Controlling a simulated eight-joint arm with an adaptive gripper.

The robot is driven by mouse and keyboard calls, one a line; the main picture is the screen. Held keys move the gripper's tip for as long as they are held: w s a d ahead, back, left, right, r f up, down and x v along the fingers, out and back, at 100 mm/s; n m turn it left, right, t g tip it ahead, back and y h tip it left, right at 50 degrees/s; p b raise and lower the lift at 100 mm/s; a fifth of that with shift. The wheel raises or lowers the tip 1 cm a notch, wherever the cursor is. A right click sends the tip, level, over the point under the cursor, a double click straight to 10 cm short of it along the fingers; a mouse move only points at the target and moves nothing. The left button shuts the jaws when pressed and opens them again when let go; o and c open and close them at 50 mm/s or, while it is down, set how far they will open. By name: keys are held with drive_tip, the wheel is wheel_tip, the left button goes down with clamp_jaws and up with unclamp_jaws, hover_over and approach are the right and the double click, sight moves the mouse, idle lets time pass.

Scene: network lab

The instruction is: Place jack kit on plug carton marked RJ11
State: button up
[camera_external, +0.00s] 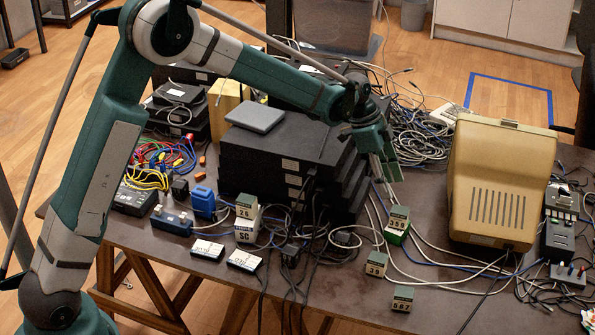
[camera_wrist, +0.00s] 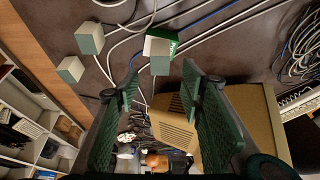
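Several small grey-green blocks with number labels stand on the table; I cannot tell which is the jack kit. The block marked 359 (camera_external: 398,217) sits on a green and white carton (camera_external: 395,237), whose marking I cannot read. Both show in the wrist view, the block (camera_wrist: 160,66) beyond and between my fingers. Blocks marked 39 (camera_external: 376,264) and 587 (camera_external: 402,298) stand nearer the front edge. A block marked 26 (camera_external: 246,206) sits on a carton marked SC (camera_external: 247,236). My gripper (camera_external: 390,180) is open and empty, above and behind the 359 block.
A beige monitor (camera_external: 500,185) stands right of my gripper. A stack of black devices (camera_external: 280,165) stands left of it. Loose cables (camera_external: 430,250) run across the table around the blocks. Two flat white-labelled boxes (camera_external: 207,250) (camera_external: 244,261) lie at the front left.

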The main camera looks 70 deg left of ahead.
drive_tip(key=s+d+r+n+y, duration=0.1)
drive_tip(key=s+d+r, duration=0.3)
drive_tip(key=s+r, duration=0.35)
drive_tip(key=s+d+r+n+t, duration=0.1)
drive_tip(key=s+d+r+n, duration=0.1)
drive_tip(key=s+d+r, duration=0.35)
drive_tip(key=s+d+r+n+y, duration=0.1)
drive_tip(key=s+d+r, duration=0.2)
drive_tip(key=s+r, duration=0.6)
drive_tip(key=s+d+f+n+t, duration=0.1)
drive_tip(key=s+d+n, duration=0.1)
drive_tip(key=s, duration=1.3)
drive_tip(key=s+d+f+n+t+y, duration=0.1)
drive_tip(key=s+d+n+t, duration=0.1)
drive_tip(key=s, duration=1.3)
drive_tip(key=shift+d+f+n, duration=0.25)
drive_tip(key=shift+d+n, duration=0.25)
drive_tip(key=shift+d, duration=0.65)
wheel_tip(320, 180, down, 14)
drive_tip(key=b, duration=1.4)
drive_tip(key=shift+f, duration=0.15)
